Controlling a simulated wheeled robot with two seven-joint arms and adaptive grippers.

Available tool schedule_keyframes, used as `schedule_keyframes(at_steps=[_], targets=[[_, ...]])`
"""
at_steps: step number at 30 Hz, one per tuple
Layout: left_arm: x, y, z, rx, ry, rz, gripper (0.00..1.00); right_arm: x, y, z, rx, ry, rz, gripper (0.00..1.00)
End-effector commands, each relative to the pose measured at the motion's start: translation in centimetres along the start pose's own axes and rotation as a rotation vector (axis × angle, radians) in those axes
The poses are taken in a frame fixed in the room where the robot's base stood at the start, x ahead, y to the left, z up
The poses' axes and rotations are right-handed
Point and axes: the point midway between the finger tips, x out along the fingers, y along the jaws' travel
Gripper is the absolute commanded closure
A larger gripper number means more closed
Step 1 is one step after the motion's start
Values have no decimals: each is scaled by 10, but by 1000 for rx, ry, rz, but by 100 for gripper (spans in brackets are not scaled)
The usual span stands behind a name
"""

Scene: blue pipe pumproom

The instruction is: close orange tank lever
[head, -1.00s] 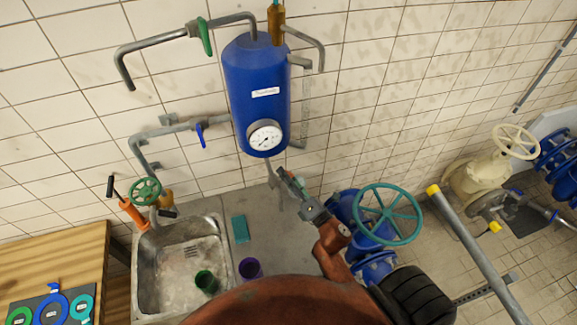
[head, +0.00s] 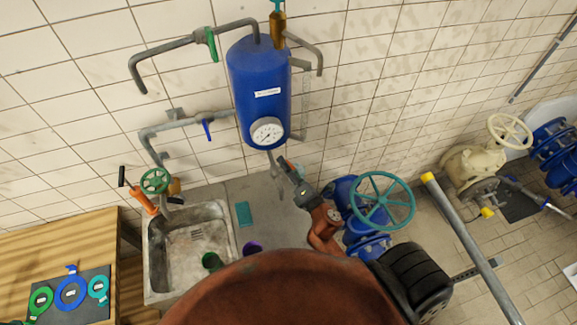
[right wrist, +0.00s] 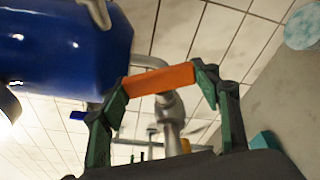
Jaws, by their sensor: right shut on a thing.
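The blue tank (head: 260,92) hangs on the tiled wall in the head view, with a round gauge (head: 267,132) low on its front. In the right wrist view the tank (right wrist: 65,50) fills the upper left. The orange lever (right wrist: 160,80) spans between the fingertips of my right gripper (right wrist: 162,84), on a grey pipe valve (right wrist: 171,108). The gripper is shut on it. In the head view my right gripper (head: 283,168) is just below the tank's underside; a bit of orange shows there, mostly hidden. My left gripper is not in view.
A sink (head: 188,250) stands below left, beside a wooden bench (head: 60,250). A pipe with a blue lever (head: 206,128) runs left of the tank. A large teal handwheel (head: 382,200) is close right of my right arm. A grey pole (head: 470,240) stands farther right.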

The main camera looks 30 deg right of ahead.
Motion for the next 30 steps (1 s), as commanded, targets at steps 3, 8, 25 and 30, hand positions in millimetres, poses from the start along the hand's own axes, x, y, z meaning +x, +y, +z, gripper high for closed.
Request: schedule_keyframes(at_steps=[3, 8, 25, 30], targets=[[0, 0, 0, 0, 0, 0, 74, 0, 0, 0, 1, 0, 0, 67], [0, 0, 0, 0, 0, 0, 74, 0, 0, 0, 1, 0, 0, 34], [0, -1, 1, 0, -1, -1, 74, -13, -2, 0, 1, 0, -2, 25], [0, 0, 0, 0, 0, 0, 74, -46, -2, 0, 2, 0, -4, 25]])
